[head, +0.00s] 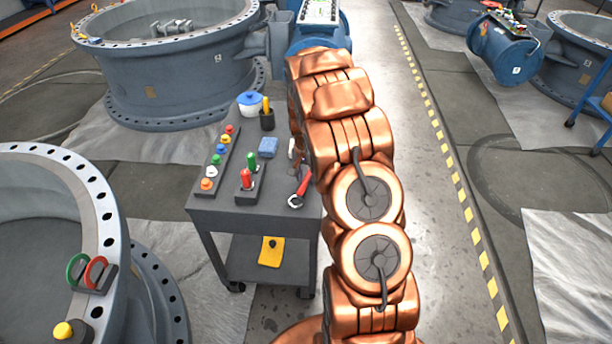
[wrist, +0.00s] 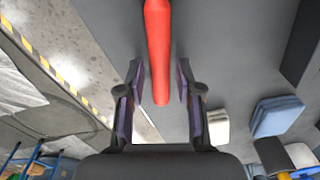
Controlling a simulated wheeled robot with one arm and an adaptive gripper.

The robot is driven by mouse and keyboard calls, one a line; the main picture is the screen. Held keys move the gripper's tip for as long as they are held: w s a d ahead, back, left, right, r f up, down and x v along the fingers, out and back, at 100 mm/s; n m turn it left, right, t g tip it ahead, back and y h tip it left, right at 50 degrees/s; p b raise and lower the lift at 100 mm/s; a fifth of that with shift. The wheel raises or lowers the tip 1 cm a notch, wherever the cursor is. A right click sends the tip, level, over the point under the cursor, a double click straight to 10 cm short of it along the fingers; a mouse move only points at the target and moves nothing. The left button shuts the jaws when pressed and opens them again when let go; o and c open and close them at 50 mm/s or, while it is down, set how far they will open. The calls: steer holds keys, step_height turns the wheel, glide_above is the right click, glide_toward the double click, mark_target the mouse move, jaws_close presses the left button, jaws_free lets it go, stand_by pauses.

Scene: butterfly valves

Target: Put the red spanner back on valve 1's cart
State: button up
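The red spanner (head: 300,187) lies on the grey cart's top (head: 225,205), near its right edge in the head view. In the wrist view its red handle (wrist: 158,50) runs from the top edge down between my gripper's fingers. My gripper (wrist: 160,78) is open, with one finger on each side of the handle and a gap showing on both sides. In the head view my gripper is mostly hidden by my copper arm. The spanner's head is out of the wrist view. No valve number is readable on the cart.
On the cart are a blue block (head: 268,147), a holder with red and green handles (head: 248,175), a strip of coloured knobs (head: 216,160), a dark cup (head: 267,120) and a blue-lidded pot (head: 249,103). Large valve bodies (head: 175,75) stand behind and left. A floor aisle is clear on the right.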

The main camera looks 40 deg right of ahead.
steer(key=shift+o, duration=1)
step_height(320, 180, up, 11)
steer(key=s+a+r+n+p, duration=0.2)
steer(key=s+a+r, duration=0.4)
steer(key=a+r, duration=0.3)
steer(key=s+a+r+n+p, duration=0.2)
steer(key=s+a, duration=0.3)
steer(key=s, duration=0.5)
steer(key=s+a+r+n+g+p, duration=0.1)
steer(key=s+a+r+n, duration=0.3)
steer(key=s, duration=0.6)
steer(key=s+a+r+n+g+p, duration=0.1)
steer(key=s+a+r+n+p, duration=0.2)
steer(key=s+a, duration=0.4)
steer(key=s+r, duration=0.1)
steer(key=s, duration=0.2)
steer(key=shift+a, duration=0.4)
